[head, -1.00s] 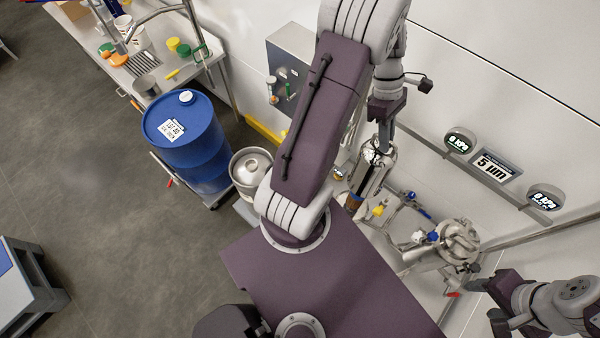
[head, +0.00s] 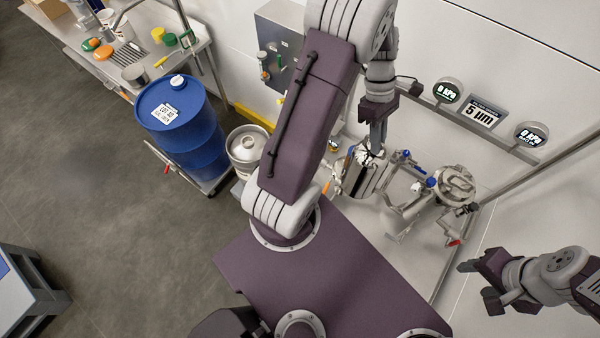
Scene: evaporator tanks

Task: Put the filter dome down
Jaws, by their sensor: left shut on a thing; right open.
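The filter dome (head: 362,177) is a shiny metal cylinder in the head view, right of my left forearm. My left gripper (head: 374,146) points down and is shut on the dome's top. The dome looks roughly upright at the left end of the metal pipework; I cannot tell whether it rests on anything, as its lower end is partly hidden. My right gripper (head: 474,281) is open and empty at the lower right, apart from the pipework.
A second metal housing (head: 456,184) stands right of the dome, with blue-handled valves (head: 417,168) between. Gauges (head: 447,91) and a "5 µm" sign (head: 481,114) are on the wall behind. A blue drum (head: 183,130) and a steel can (head: 246,146) stand at left.

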